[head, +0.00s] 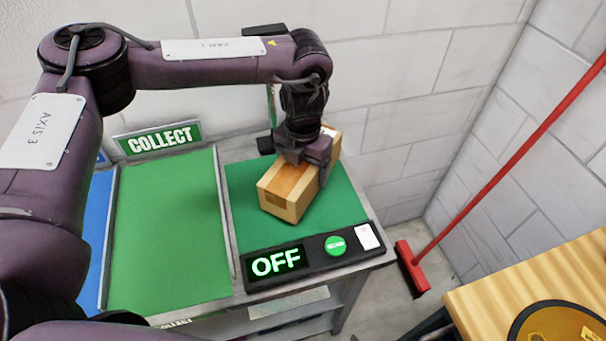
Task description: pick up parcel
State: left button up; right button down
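The parcel (287,192) is a brown cardboard box at the rear middle of the green mat on the right-hand bench section, turned at an angle. I cannot tell whether it rests on the mat or is slightly raised. My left gripper (309,168) reaches down from above over the parcel's middle. One finger shows along the parcel's right side; the other finger is largely hidden. I cannot tell whether the fingers press on the box. My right gripper is not in view.
A black panel with a lit "OFF" display (276,262) and a green button (335,245) runs along the bench front. A green "COLLECT" sign (158,139) stands behind an empty green mat (168,235). A red broom (412,268) leans right. A wooden table (535,277) is lower right.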

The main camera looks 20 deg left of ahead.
pick_arm(q)
notch_tip(320, 180, up, 18)
jog(key=shift+f, duration=0.25)
